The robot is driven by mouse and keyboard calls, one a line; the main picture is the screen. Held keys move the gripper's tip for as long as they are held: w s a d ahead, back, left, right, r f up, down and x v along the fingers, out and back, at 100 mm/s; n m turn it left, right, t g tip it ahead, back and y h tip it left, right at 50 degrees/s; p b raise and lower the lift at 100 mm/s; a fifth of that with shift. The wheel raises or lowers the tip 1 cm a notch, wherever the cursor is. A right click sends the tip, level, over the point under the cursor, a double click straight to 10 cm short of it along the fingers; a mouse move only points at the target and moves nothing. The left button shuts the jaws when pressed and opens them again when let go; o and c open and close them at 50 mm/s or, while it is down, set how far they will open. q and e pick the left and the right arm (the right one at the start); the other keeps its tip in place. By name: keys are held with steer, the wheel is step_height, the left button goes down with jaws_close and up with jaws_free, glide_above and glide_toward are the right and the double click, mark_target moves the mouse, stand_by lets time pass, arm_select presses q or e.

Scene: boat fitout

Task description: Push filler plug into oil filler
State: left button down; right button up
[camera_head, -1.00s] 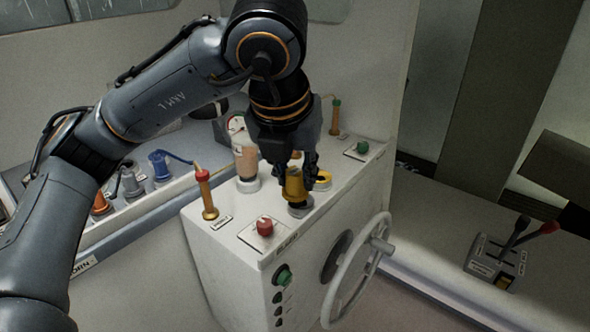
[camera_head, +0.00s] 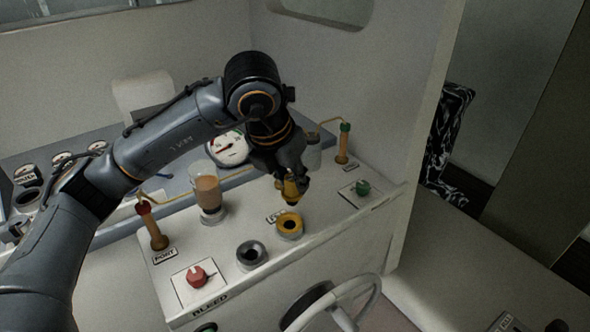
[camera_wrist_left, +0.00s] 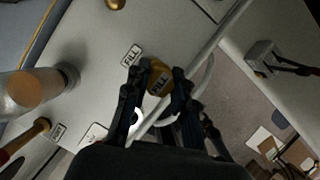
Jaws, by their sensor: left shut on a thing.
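My left gripper (camera_head: 288,178) is shut on the yellow filler plug (camera_head: 291,192), holding it upright above the white console. The yellow-ringed oil filler (camera_head: 289,225) with a dark hole is just below and in front of the plug in the head view. The plug is apart from it. A grey-ringed hole (camera_head: 251,254) lies to its left. The filler's opening is hidden in the wrist view. My right gripper is not in view.
A glass bowl of brown fluid (camera_head: 208,190) stands left of the filler. An orange post with red top (camera_head: 153,226), a red knob (camera_head: 197,276), a green knob (camera_head: 362,187) and another post (camera_head: 343,145) surround it. A handwheel (camera_head: 335,305) is in front.

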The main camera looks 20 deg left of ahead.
mark_target(286, 196)
arm_select(q)
steer(key=shift+s+a+f, duration=0.1)
steer(key=shift+s+a, duration=0.15)
steer(key=shift+a, duration=0.1)
steer(key=shift+s+a+f, duration=0.1)
steer(key=shift+f+b, duration=0.3)
steer(key=shift+f, duration=0.05)
steer(key=shift+w+d+f, duration=0.2)
steer(key=shift+f, duration=0.45)
steer(key=shift+f+b, duration=0.6)
steer(key=shift+f, duration=0.25)
steer(key=shift+f+b, duration=0.85)
steer(key=shift+b, duration=0.2)
steer(key=shift+f+b, duration=0.65)
steer(key=shift+b, duration=0.15)
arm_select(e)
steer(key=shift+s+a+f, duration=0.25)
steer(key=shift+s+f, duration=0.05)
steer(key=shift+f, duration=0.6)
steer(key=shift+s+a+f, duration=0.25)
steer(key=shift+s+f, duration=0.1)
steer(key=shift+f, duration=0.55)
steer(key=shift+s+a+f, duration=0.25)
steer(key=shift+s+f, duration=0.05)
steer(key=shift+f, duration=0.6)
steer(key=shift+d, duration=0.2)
